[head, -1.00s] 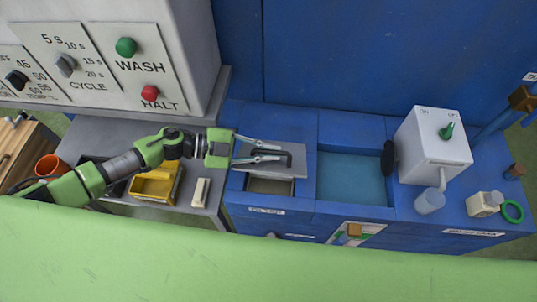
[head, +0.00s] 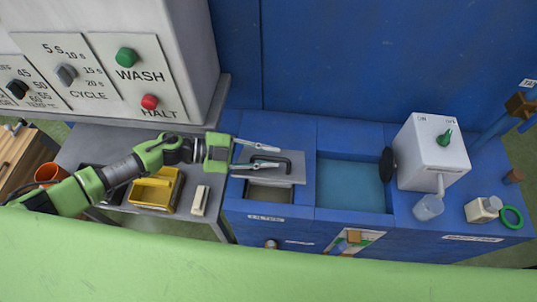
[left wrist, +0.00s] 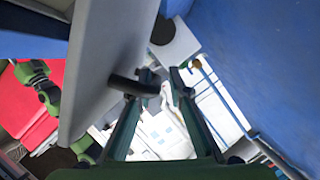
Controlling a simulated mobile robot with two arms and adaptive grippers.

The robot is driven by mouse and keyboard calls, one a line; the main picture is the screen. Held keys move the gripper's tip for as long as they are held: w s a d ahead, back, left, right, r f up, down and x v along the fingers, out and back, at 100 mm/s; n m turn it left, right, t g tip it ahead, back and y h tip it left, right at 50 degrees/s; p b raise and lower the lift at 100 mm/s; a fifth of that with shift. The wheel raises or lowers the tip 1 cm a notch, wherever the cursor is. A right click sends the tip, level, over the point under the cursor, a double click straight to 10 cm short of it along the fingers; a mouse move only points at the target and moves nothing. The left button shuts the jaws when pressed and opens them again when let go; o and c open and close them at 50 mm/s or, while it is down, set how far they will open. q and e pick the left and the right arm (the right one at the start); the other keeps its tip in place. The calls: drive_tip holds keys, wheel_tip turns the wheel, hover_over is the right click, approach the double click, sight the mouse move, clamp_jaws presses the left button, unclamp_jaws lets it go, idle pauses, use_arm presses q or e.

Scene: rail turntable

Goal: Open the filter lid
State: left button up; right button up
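The filter lid (head: 292,178) is a grey plate with a dark bar handle (head: 287,160) over the compartment labelled FILTER. A gap (head: 270,191) shows along its near side, so it does not fully cover the opening. In the left wrist view the lid (left wrist: 105,70) is a large grey panel, with the handle (left wrist: 133,87) sticking out beside the left fingertip. My left gripper (head: 277,156) is open at the handle, fingers spread apart; its fingertips also show in the left wrist view (left wrist: 164,88). Whether a finger touches the handle is unclear. My right gripper is out of view.
A water basin (head: 350,184) and a white box with a green knob (head: 432,155) lie right of the lid. A yellow bin (head: 155,190) and a white block (head: 200,201) sit on the grey bench at left. A control panel stands behind.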

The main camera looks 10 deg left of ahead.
use_arm(q)
drive_tip(key=v, duration=1.2)
drive_tip(key=shift+f, duration=0.1)
